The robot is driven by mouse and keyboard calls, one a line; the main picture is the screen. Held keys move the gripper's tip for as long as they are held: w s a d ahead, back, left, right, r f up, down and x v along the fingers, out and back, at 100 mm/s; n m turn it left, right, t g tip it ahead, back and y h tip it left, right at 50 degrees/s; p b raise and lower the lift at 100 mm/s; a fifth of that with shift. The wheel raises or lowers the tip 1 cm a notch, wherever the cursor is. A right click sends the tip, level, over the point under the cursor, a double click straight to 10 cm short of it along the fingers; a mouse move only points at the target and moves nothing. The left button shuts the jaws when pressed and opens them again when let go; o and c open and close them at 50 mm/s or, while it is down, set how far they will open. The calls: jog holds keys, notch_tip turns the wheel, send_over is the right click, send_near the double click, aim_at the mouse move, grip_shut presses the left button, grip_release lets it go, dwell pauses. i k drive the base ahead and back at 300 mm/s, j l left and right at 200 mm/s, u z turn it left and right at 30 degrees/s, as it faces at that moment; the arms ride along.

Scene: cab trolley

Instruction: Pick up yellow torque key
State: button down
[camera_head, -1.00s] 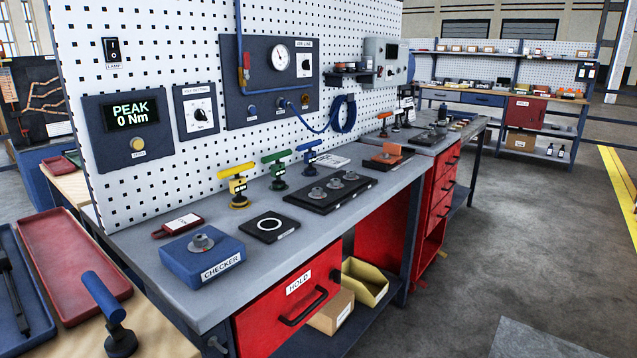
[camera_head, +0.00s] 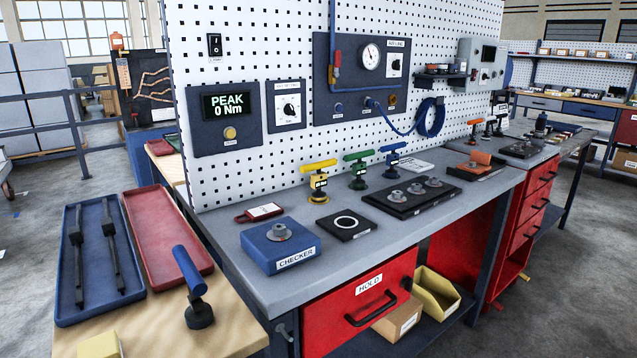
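The yellow torque key (camera_head: 319,180) stands upright on the grey bench top (camera_head: 262,290), in front of the pegboard. In front of the yellow key lies a black pad with a white ring (camera_head: 346,224). The blue CHECKER block (camera_head: 280,246) is to the front left. My gripper is not in view.
A wooden side table (camera_head: 215,330) at the left holds a blue tray (camera_head: 70,316), a red tray (camera_head: 165,240) and a blue-handled tool (camera_head: 192,285). A black plate with metal fittings (camera_head: 410,200) lies right of the pad. Grey floor is open at the right.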

aim_at(318, 180)
jog(key=u, duration=0.75)
jog(key=l+u, duration=0.2)
jog(key=u, duration=0.25)
jog(key=l+u, duration=0.25)
jog(key=u, duration=0.15)
jog(key=l+u, duration=0.2)
jog(key=u, duration=0.25)
jog(key=k+l+u, duration=0.25)
jog(key=l+u, duration=0.15)
jog(key=k+l+u, duration=0.25)
jog(key=l+u, duration=0.15)
jog(key=k+l+u, duration=0.45)
jog(key=k+l, duration=0.6)
jog(key=k, duration=0.15)
jog(key=k+l+u, duration=0.15)
jog(key=k+l, duration=0.15)
jog(key=k, duration=0.2)
jog(key=k+l, duration=0.7)
jog(key=l, duration=0.5)
